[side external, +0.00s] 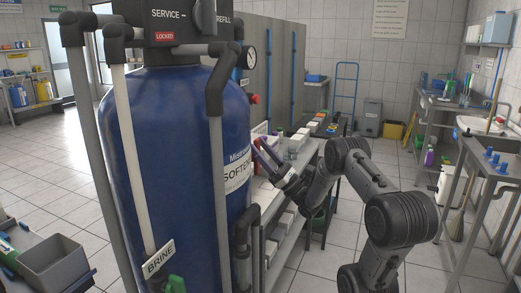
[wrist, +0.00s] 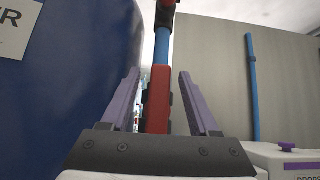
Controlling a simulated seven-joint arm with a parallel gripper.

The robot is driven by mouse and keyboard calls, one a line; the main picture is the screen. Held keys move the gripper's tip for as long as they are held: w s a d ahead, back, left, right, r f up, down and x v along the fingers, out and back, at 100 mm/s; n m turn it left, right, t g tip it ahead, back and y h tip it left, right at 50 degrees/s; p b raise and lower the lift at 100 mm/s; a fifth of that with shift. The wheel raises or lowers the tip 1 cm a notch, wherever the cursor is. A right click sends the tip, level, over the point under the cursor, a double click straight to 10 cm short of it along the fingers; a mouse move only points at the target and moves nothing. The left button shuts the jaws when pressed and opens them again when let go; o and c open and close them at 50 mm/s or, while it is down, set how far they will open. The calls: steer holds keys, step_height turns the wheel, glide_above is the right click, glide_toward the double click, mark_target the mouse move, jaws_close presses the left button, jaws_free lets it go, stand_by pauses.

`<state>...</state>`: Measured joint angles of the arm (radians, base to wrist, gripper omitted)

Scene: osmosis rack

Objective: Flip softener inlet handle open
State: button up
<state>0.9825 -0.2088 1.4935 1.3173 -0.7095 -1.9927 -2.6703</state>
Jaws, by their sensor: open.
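The blue softener tank (side external: 175,150) stands upright in the side view and fills the left of the wrist view (wrist: 70,70). My gripper (side external: 261,146) is beside the tank's right side, with its purple fingers tilted up. In the wrist view the fingers (wrist: 159,73) are open and apart. A red upright part (wrist: 158,98), perhaps the inlet handle, shows between them, with a blue pipe (wrist: 162,46) above it. I cannot tell its depth or whether a finger touches it. A red knob (side external: 255,98) sits higher on the tank's right side in the side view.
A shelf bench (side external: 300,165) with bottles and boxes stands behind my gripper. Grey pipes (side external: 215,170) run down the tank's front. A pressure gauge (side external: 251,57) is near its top.

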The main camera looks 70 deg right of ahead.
mark_target(259, 147)
steer(key=shift+s+f, duration=0.35)
steer(key=shift+v, duration=1.05)
step_height(259, 147, up, 7)
steer(key=shift+r, duration=0.1)
